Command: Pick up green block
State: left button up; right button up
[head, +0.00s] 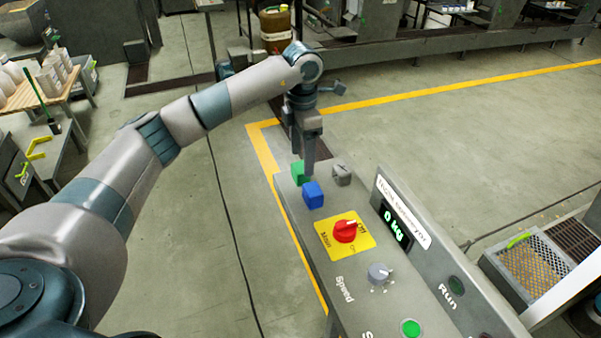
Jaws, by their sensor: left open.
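The green block (298,174) sits at the far left end of the grey control panel top (362,302). A blue block (313,195) stands just in front of it, close by. My left gripper (303,160) points down from above, with its fingers over and beside the green block and partly covering it. The fingers are open, and I cannot tell whether they touch the block. My right gripper is not in view.
A grey knob (341,174) stands right of the blocks. A red switch (346,231) on a yellow plate, a speed dial (380,273) and a green button (410,327) lie nearer. A raised display panel (398,226) borders the right side. Open floor lies to the left.

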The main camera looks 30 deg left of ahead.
aim_at(299, 167)
pick_arm(q)
jog(key=shift+s+a+f+p, duration=0.1)
jog(key=shift+s+f+p, duration=0.05)
jog(key=shift+f+p, duration=0.35)
jog(key=shift+s+a+f+p, duration=0.1)
jog(key=shift+f+p, duration=0.3)
jog(key=shift+p, duration=0.1)
notch_tip(299, 167, down, 2)
jog(key=shift+s+f+p, duration=0.1)
jog(key=shift+p, duration=0.45)
jog(key=shift+f, duration=0.6)
jog(key=c, duration=1.1)
